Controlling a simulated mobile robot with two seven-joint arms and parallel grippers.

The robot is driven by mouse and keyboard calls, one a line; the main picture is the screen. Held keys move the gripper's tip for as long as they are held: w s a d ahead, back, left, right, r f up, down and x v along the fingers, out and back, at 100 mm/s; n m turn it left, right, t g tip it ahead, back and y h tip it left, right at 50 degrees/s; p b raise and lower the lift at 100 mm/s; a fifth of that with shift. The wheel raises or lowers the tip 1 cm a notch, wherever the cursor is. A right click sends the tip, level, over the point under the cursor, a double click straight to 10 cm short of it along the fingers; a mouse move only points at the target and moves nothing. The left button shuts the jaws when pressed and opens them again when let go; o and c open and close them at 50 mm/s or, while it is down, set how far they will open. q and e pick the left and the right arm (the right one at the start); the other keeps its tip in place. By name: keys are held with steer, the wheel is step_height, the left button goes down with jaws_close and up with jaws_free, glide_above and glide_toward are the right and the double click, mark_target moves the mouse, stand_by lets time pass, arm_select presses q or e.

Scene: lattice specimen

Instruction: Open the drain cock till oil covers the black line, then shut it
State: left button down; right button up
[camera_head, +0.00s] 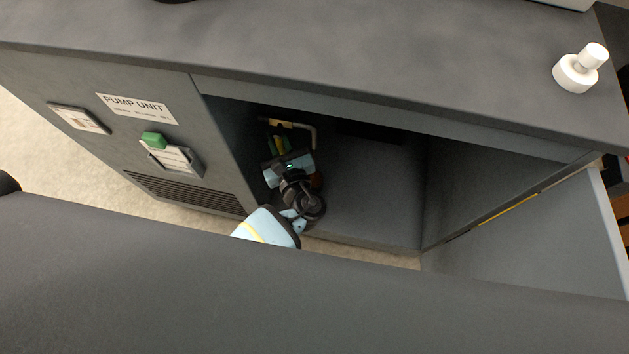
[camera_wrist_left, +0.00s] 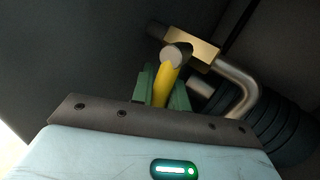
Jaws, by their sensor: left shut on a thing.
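The drain cock has a brass body (camera_wrist_left: 190,48) with a bent steel pipe (camera_wrist_left: 240,88) and a yellow lever (camera_wrist_left: 166,82). In the head view its brass body (camera_head: 276,122) and pipe (camera_head: 313,134) show inside the open cabinet, near its left wall. My left gripper (camera_head: 279,146) reaches into the cabinet. In the left wrist view the green fingers of my left gripper (camera_wrist_left: 163,90) are shut on the yellow lever, one on each side. No black line or oil level can be made out. My right gripper is not in view.
The pump unit's cabinet (camera_head: 370,185) has its door (camera_head: 545,230) open at the right. The grey counter (camera_head: 330,45) overhangs the opening, with a white knobbed object (camera_head: 580,68) on it. A black ribbed part (camera_wrist_left: 285,130) lies beside the pipe.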

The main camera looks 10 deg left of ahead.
mark_target(280, 150)
arm_select(q)
steer(key=shift+a+m+t, duration=0.3)
steer(key=shift+m+t, duration=0.2)
steer(key=shift+m, duration=0.3)
steer(key=shift+r, duration=0.15)
steer(key=c, duration=1.3)
jaws_free()
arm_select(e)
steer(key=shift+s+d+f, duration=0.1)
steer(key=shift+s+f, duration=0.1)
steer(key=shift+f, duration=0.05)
arm_select(q)
steer(key=shift+s, duration=0.1)
steer(key=shift+s+d, duration=0.15)
steer(key=shift+s, duration=0.1)
steer(key=p+v, duration=0.1)
steer(key=v, duration=0.6)
steer(key=shift+w+d, duration=0.1)
steer(key=shift+d, duration=0.05)
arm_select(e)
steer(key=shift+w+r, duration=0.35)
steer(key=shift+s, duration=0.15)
